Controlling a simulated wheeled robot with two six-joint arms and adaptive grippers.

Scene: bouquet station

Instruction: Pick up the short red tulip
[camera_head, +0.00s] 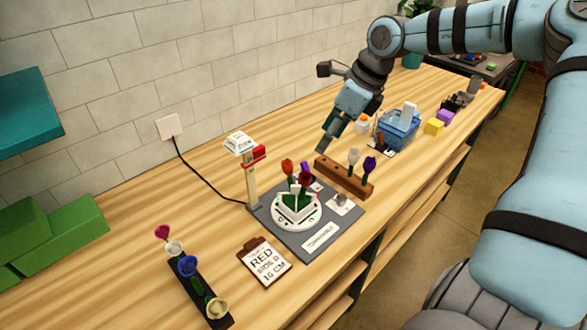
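An orange-red flower (287,166) and a dark red flower (305,179) stand upright in the white and green holder on the turntable (297,213). A purple flower (308,168) shows just behind them. A crimson-pink flower (162,232) stands at the far end of the black rack at front left. I cannot tell which of these is the short red tulip. My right gripper (324,146) points down above the left end of the brown wooden rack, beyond the turntable. It is seen from the side; its finger gap and any contents are unclear. My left gripper is not in view.
The brown rack (333,174) holds a white and a purple flower. The black rack (200,294) also holds white, blue and cream flowers. A post (251,187) stands beside the turntable. A card (264,262) reads "RED SIDE B 16 CM". A blue basket (397,134) stands farther right.

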